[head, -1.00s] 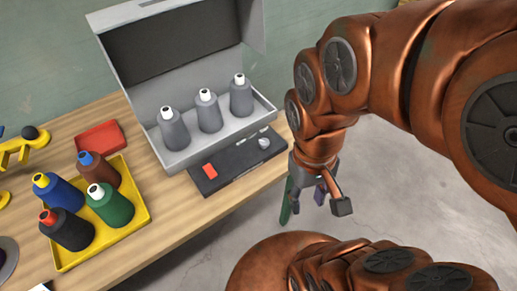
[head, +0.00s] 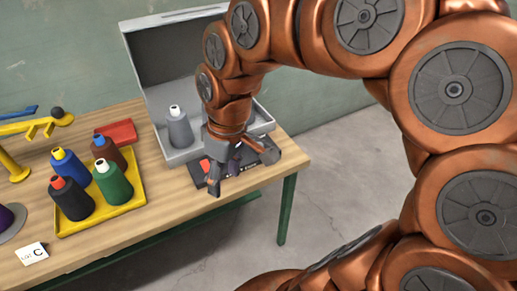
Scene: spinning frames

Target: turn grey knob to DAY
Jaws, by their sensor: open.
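The dark control panel (head: 199,179) juts from the front of the grey open case (head: 183,156), near the table's right end. Its red switch (head: 205,165) shows just left of my gripper. My gripper (head: 243,174) points down over the panel's right part, with its fingers spread apart and nothing seen between them. The grey knob is hidden behind my gripper, so its setting cannot be read. I cannot tell whether the fingers touch the knob or the panel.
A grey bottle (head: 178,130) stands in the case; my arm covers the others. A yellow tray (head: 130,212) with several coloured bottles, a red tray (head: 121,131), a yellow stand (head: 12,168) and a card marked C (head: 32,253) are to the left. Open floor lies right.

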